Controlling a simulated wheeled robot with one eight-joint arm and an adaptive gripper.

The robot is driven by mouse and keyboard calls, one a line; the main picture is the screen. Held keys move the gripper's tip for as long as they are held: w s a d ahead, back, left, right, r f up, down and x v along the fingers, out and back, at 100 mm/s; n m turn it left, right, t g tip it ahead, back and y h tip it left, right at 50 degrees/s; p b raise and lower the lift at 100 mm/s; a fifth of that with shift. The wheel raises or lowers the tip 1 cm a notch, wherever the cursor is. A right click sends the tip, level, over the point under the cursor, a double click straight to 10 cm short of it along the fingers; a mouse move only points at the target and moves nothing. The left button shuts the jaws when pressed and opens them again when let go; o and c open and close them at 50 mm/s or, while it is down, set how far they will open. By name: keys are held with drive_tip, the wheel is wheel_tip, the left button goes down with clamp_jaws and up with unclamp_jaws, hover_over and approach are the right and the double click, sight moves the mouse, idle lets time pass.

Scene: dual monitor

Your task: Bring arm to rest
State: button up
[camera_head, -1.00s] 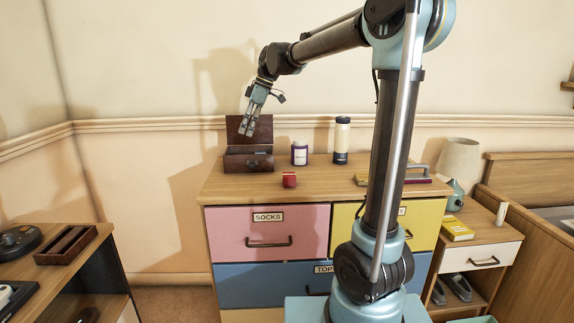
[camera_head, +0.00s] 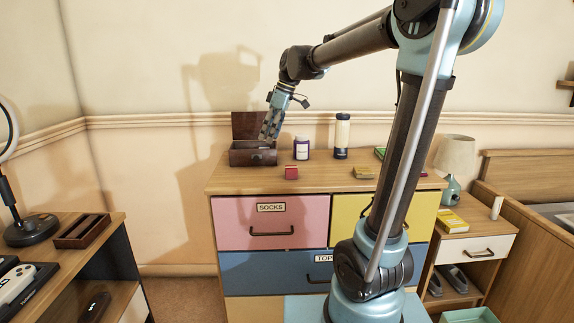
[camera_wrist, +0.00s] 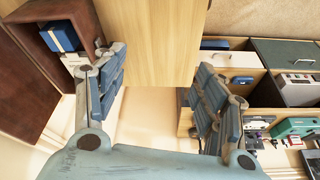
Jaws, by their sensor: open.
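My gripper (camera_head: 270,128) hangs in front of the open wooden box (camera_head: 253,157) on the dresser top, tilted downward. In the wrist view my gripper (camera_wrist: 155,108) has its two fingers wide apart, with nothing between them. The wooden box also shows at the upper left of the wrist view (camera_wrist: 22,68), next to the left finger, with a blue item (camera_wrist: 60,36) inside. My arm reaches over the dresser from its column on the right. Whether the fingertips touch the box cannot be told.
A nightstand with a lamp (camera_head: 454,156) stands right; a desk (camera_head: 105,235) stands left.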

drive_tip(key=s+d+f+m+t+h, duration=0.1)
drive_tip(key=s+d+f+m+h, duration=0.3)
drive_tip(key=s+d+f+m, duration=1.1)
drive_tip(key=s+d+f, duration=0.9)
drive_tip(key=s+d, duration=0.1)
drive_tip(key=s, duration=0.1)
drive_tip(key=shift+s+t, duration=0.25)
drive_tip(key=shift+t, duration=0.15)
drive_tip(key=shift+w+f, duration=0.1)
drive_tip(key=shift+f, duration=0.05)
drive_tip(key=shift+w+f, duration=0.15)
drive_tip(key=shift+w, duration=0.2)
drive_tip(key=shift+c, duration=0.2)
